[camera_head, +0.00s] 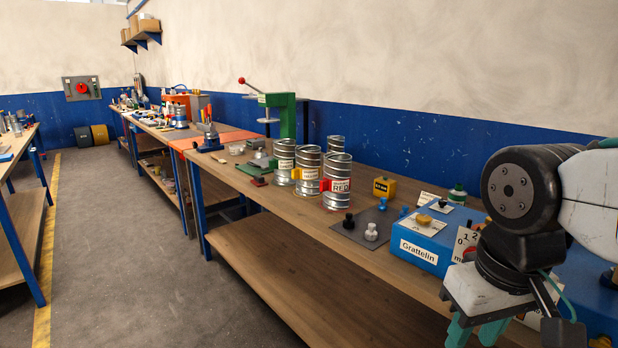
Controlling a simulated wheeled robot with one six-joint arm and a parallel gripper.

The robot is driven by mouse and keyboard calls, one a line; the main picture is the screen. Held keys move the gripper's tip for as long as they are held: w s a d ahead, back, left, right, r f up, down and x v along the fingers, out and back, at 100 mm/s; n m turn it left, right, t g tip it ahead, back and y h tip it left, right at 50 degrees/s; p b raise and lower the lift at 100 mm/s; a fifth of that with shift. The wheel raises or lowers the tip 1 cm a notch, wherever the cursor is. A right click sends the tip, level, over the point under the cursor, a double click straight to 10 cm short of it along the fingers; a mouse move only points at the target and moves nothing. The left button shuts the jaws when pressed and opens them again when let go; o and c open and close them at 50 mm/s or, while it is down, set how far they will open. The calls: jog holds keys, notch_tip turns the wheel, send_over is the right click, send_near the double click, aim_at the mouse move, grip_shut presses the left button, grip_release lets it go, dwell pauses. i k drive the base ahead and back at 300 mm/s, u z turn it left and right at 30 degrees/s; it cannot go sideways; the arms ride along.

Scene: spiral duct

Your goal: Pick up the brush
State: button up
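I cannot pick out a brush for certain in this view. Small tools and parts lie on the far part of the long bench, too small to tell apart. My gripper (477,334) is at the bottom right, pointing down near the bench's front edge. Two teal fingers show with a gap between their upper parts. Their tips are cut off by the bottom edge, so I cannot see whether they are open or hold something. My arm hides part of the bench's right end.
The long wooden bench (290,212) runs along the right wall. Spiral metal ducts (338,183), a green press (285,112), a yellow block (382,188) and a blue "Grattelin" box (420,252) stand on it. Another bench (22,207) is at left. The floor (130,245) between is clear.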

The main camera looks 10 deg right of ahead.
aim_at(214, 156)
jog(key=u, duration=0.9)
jog(key=i, duration=0.85)
jog(key=u, duration=0.65)
jog(key=i, duration=1.5)
jog(key=z, duration=1.4)
jog(key=i, duration=0.5)
